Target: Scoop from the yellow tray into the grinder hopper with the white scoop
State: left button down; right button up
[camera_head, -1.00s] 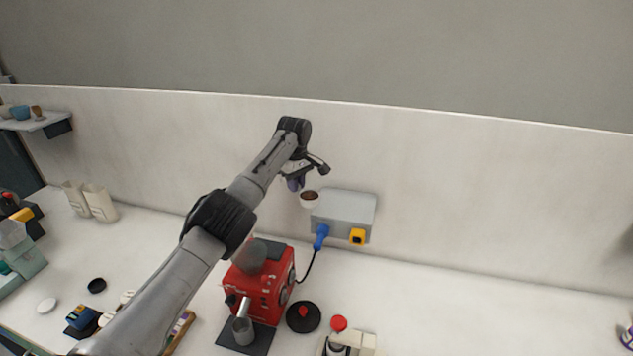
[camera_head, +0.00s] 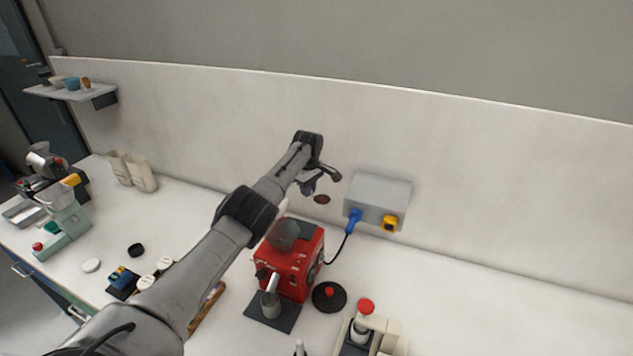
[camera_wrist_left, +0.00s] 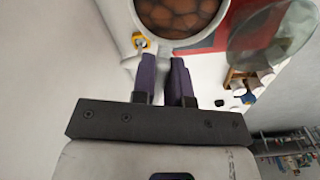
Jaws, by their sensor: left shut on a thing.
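My left gripper (camera_head: 312,186) is shut on the handle of the white scoop (camera_wrist_left: 137,10). The scoop's round bowl is full of brown beans and faces the left wrist camera; in the head view its brown load (camera_head: 322,199) shows against the white wall. The scoop is in the air above and behind the red grinder (camera_head: 290,262), apart from it. The grinder's grey translucent hopper (camera_head: 283,235) is below the forearm; it also shows at the upper right of the left wrist view (camera_wrist_left: 272,30). I cannot make out the yellow tray. My right gripper is out of view.
A grey wall box (camera_head: 380,196) with blue and yellow plugs is right of the scoop. A black disc with a red knob (camera_head: 329,296) lies beside the grinder. White bags (camera_head: 132,172) stand at the left.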

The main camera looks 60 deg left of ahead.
pick_arm(q)
jog(key=s+f, duration=0.1)
jog(key=s+a+f, duration=0.1)
jog(key=f, duration=0.2)
jog(key=shift+s+a, duration=0.35)
jog(key=shift+s, duration=0.05)
jog(key=shift+w+a, duration=0.1)
jog(key=shift+a, duration=0.35)
jog(key=shift+m, duration=0.4)
